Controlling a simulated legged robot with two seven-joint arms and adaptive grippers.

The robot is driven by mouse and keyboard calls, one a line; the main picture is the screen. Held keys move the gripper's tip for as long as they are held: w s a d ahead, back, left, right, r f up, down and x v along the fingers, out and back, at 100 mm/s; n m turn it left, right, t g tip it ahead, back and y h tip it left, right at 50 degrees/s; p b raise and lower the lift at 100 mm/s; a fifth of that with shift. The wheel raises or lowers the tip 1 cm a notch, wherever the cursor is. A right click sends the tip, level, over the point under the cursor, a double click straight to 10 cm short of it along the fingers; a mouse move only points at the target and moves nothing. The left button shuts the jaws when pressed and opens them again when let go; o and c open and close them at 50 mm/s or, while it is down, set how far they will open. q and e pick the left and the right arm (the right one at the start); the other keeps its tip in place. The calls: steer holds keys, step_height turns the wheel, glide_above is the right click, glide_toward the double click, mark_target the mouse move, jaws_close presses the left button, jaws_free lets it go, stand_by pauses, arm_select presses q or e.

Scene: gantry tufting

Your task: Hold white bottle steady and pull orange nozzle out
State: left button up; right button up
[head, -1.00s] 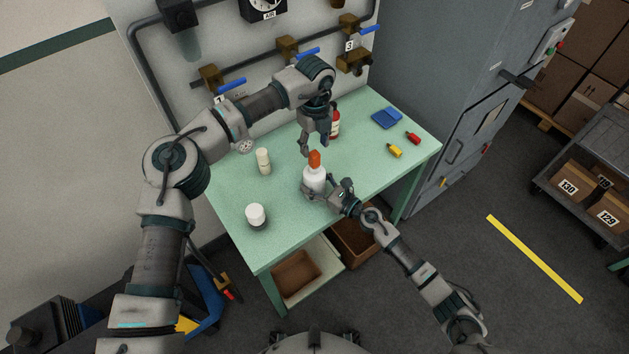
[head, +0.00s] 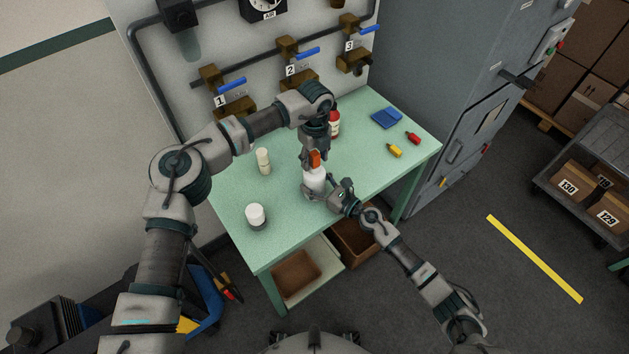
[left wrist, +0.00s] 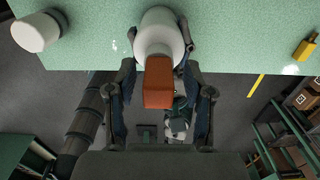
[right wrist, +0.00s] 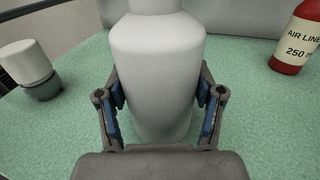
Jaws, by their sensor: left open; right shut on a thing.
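The white bottle (head: 313,180) stands upright on the green table, with the orange nozzle (head: 314,159) on its top. My right gripper (head: 325,194) is shut on the bottle's lower body; the right wrist view shows its fingers on both sides of the white bottle (right wrist: 158,75). My left gripper (head: 313,163) is at the nozzle from above. In the left wrist view its open fingers (left wrist: 161,95) stand either side of the orange nozzle (left wrist: 158,83), with gaps visible.
A white-capped jar (head: 256,215) and a cream bottle (head: 263,161) stand to the left. A red labelled bottle (head: 334,124) is behind. Yellow (head: 395,151) and red (head: 413,138) small items and a blue item (head: 387,117) lie right. The table's front edge is near the bottle.

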mark_target(314, 153)
stand_by(0.8)
arm_select(q)
jaws_close()
steer(key=shift+r, duration=0.1)
steer(key=shift+r, duration=2.95)
steer(key=c, duration=0.6)
jaws_free()
steer(key=c, duration=0.3)
jaws_close()
arm_select(e)
steer(key=o, duration=1.5)
steer(key=shift+c, duration=0.2)
